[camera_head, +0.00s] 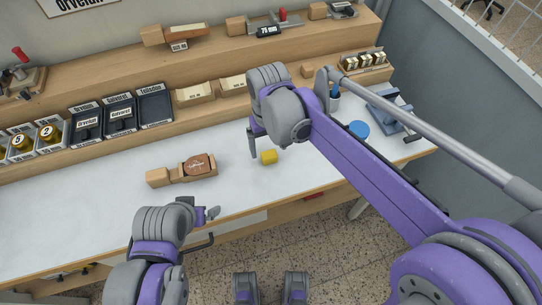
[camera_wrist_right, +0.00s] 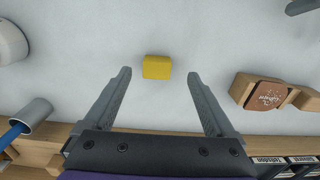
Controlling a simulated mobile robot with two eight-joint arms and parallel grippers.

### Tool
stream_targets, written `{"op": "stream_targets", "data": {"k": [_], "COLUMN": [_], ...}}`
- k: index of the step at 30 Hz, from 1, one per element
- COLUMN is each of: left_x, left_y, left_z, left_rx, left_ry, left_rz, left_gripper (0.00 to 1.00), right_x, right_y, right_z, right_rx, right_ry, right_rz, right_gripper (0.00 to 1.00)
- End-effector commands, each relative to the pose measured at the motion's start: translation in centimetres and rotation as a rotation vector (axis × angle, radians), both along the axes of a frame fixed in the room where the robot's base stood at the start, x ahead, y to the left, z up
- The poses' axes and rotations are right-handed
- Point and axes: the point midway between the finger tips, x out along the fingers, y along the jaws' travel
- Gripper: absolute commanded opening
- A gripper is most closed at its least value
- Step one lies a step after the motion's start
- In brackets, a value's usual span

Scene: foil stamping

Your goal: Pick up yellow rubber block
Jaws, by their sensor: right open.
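The yellow rubber block (camera_head: 268,157) lies on the white worktop near its front edge. In the right wrist view the block (camera_wrist_right: 157,67) is just beyond the fingertips, roughly centred between them. My right gripper (camera_wrist_right: 159,76) is open and empty, fingers apart, pointing down at the worktop. In the head view the right gripper (camera_head: 262,148) is next to the block, partly hidden by its own wrist. My left gripper (camera_head: 212,226) is near the front edge of the worktop, left of the block, with its fingers apart and nothing between them.
Black labelled trays (camera_head: 120,115) line the back shelf. A blue disc (camera_head: 359,129), a pen cup (camera_head: 333,101) and a blue-grey press (camera_head: 388,105) stand to the right. The worktop around the block is clear.

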Motion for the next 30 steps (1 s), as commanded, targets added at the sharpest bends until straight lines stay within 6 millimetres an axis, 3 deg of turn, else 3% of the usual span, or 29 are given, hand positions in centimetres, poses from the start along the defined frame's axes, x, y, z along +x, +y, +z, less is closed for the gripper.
{"op": "stream_targets", "data": {"k": [15,23,30], "left_x": [0.0,-0.1,-0.1], "left_y": [0.0,0.0,0.0], "left_z": [-0.3,-0.3,-0.3], "left_rx": [0.0,0.0,0.0], "left_ry": [0.001,0.001,0.001], "left_rz": [0.0,0.0,0.0], "left_gripper": [1.0,1.0,1.0], "right_x": [1.1,1.1,1.1], "right_y": [0.0,0.0,0.0], "right_z": [-5.7,-5.9,-5.9], "right_rx": [0.0,0.0,0.0], "right_ry": [-0.001,-0.001,-0.001], "right_rz": [-0.001,-0.001,-0.001], "right_gripper": [0.9,0.9,0.49]}}
